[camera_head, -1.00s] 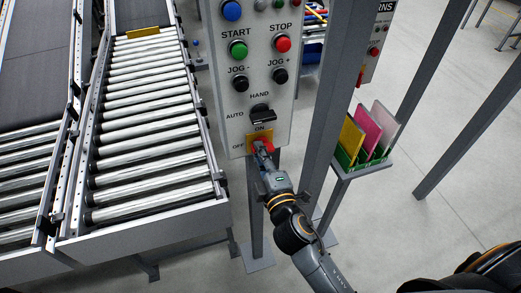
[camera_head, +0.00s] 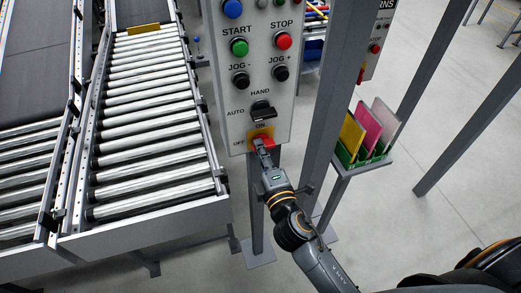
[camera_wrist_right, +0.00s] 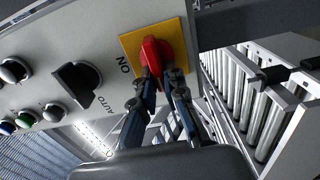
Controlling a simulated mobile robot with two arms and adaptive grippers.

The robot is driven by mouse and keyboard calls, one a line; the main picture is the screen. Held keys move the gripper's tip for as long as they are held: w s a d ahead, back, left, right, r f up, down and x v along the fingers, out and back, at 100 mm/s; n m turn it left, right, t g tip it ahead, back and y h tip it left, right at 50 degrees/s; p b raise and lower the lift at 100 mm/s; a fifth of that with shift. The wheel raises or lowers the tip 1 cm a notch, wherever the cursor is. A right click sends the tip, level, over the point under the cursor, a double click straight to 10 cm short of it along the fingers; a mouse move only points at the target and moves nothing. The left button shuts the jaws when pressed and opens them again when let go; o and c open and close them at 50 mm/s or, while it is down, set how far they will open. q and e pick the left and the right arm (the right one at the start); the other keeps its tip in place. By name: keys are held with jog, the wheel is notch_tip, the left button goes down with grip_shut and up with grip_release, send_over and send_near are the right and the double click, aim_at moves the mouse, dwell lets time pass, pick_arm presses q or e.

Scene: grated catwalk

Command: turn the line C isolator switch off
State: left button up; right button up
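The isolator switch is a red handle (camera_head: 266,142) on a yellow plate (camera_head: 261,133) at the bottom of a grey control panel. ON is printed above the plate and OFF to its left. The handle looks turned roughly sideways, toward OFF, though the gripper partly covers it. My right gripper (camera_head: 262,152) is at the handle. In the right wrist view, its fingers (camera_wrist_right: 162,92) lie on both sides of the red handle (camera_wrist_right: 152,55) and seem closed on it, with the yellow plate (camera_wrist_right: 133,45) behind. No line letter is readable. My left gripper is not visible.
The panel (camera_head: 225,110) also carries green START, red STOP, black jog buttons and a black HAND/AUTO selector (camera_head: 263,112). A roller conveyor (camera_head: 150,130) stands left. A grey post (camera_head: 335,100) rises close right of the panel, with a green rack of coloured folders (camera_head: 368,135) beyond.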

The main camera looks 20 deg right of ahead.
jog(key=o, duration=0.4)
jog(key=shift+o, duration=0.2)
jog(key=s, duration=0.7)
jog(key=shift+s, duration=0.25)
jog(key=shift+d, duration=0.1)
jog(key=s+f+m+g+b, duration=0.1)
jog(key=s+f+m+g, duration=0.15)
jog(key=f, duration=0.95)
jog(key=s+f+m+g, duration=0.2)
jog(key=s+f+g, duration=0.1)
jog(key=f, duration=1)
jog(key=s+f+m+g+b, duration=0.1)
jog(key=s+f+m+g, duration=0.15)
jog(key=f, duration=0.95)
jog(key=s+d+f+m+g, duration=0.3)
jog(key=s+f, duration=0.4)
jog(key=s, duration=0.2)
jog(key=s+d+f+m+g+b, duration=0.1)
jog(key=s+d+f+m+g, duration=0.2)
jog(key=s+f, duration=0.4)
jog(key=s+d+f+m+g+b, duration=0.1)
jog(key=s+d+f+m+g, duration=0.2)
jog(key=s+f, duration=0.5)
jog(key=s, duration=0.3)
jog(key=shift+d+h, duration=0.3)
jog(key=shift+d, duration=0.1)
